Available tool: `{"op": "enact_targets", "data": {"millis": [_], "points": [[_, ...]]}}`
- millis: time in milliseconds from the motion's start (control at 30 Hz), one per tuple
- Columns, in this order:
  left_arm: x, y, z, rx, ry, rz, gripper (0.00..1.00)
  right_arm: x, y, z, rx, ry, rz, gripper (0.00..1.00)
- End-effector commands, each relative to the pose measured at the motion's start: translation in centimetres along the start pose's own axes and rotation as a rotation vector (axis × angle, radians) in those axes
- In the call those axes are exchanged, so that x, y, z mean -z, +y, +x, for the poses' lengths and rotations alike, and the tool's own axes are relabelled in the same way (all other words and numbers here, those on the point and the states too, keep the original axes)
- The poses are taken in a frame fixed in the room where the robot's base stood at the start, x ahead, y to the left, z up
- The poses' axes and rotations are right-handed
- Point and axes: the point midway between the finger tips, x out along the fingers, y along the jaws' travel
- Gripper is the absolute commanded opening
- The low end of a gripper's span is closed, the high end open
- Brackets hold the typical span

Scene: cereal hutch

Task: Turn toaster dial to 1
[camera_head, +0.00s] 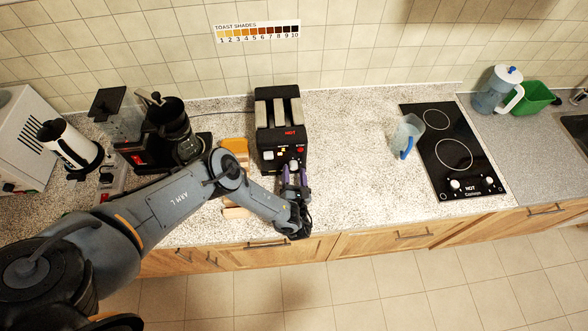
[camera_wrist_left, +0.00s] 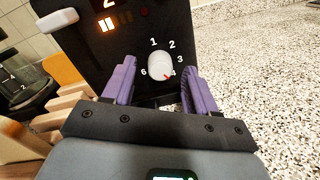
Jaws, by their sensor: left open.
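The black toaster (camera_head: 267,122) stands on the speckled counter in the head view, its front facing me. Its white dial (camera_wrist_left: 159,66) is in the left wrist view, ringed by numbers, with a red pointer mark at its lower right near 4. The number 1 is above the dial. My left gripper (camera_head: 292,176) is at the toaster's front. In the left wrist view its purple fingers (camera_wrist_left: 157,84) are open, one on each side of the dial, with a visible gap to it. My right gripper is not in view.
A coffee maker (camera_head: 172,128) and a white kettle (camera_head: 68,145) stand left of the toaster. Wooden pieces (camera_head: 234,152) lie close to its left side. The counter between the toaster and the black cooktop (camera_head: 465,170) is clear except for a clear jug (camera_head: 407,135).

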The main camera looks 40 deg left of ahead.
Motion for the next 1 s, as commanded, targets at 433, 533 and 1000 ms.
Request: {"op": "enact_targets", "data": {"millis": [433,533,1000], "points": [[0.0,0.0,1.8,0.001,0.000,0.001,0.57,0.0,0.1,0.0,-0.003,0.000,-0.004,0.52],[0.0,0.0,1.8,0.001,0.000,0.001,0.57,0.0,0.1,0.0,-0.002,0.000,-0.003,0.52],[0.0,0.0,1.8,0.001,0.000,-0.001,0.01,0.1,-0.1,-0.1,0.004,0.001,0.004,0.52]]}}
